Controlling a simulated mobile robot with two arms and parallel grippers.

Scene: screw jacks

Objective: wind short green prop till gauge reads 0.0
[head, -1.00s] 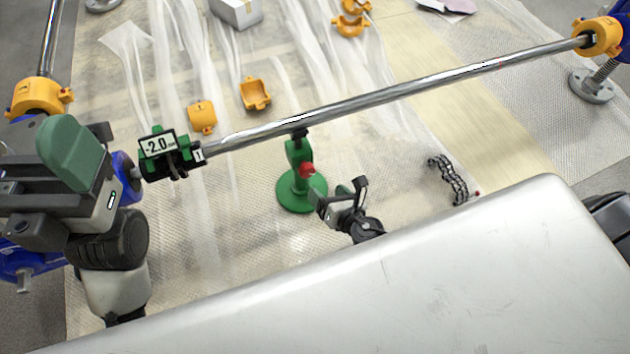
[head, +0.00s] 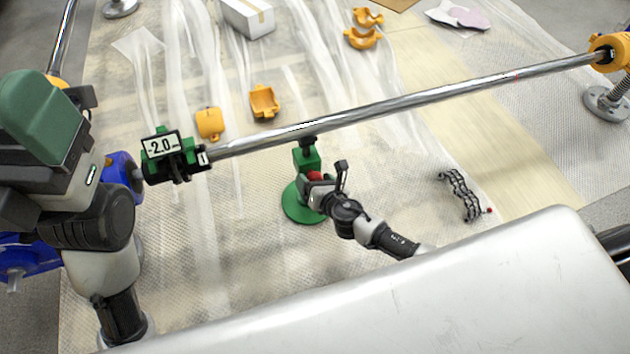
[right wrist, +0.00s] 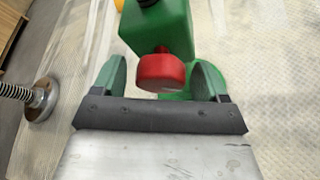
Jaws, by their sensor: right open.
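The short green prop (head: 307,158) stands upright on its round green base under the long steel bar (head: 400,104). Its red knob (head: 315,176) faces my right gripper (head: 322,188). In the right wrist view, the red knob (right wrist: 158,72) sits between the two green fingers of my open right gripper (right wrist: 161,80), with gaps either side. The green prop body (right wrist: 158,28) rises behind it. The gauge (head: 162,145), clamped at the bar's left end, reads -2.0. A green-padded part of my left arm (head: 42,118) fills the left edge; its finger opening is not clear.
Yellow clamp pieces (head: 264,102), a white box (head: 248,17) and clear plastic sheeting lie beyond the bar. A black chain-like item (head: 463,195) lies right of the prop. A yellow collar (head: 610,52) holds the bar's right end.

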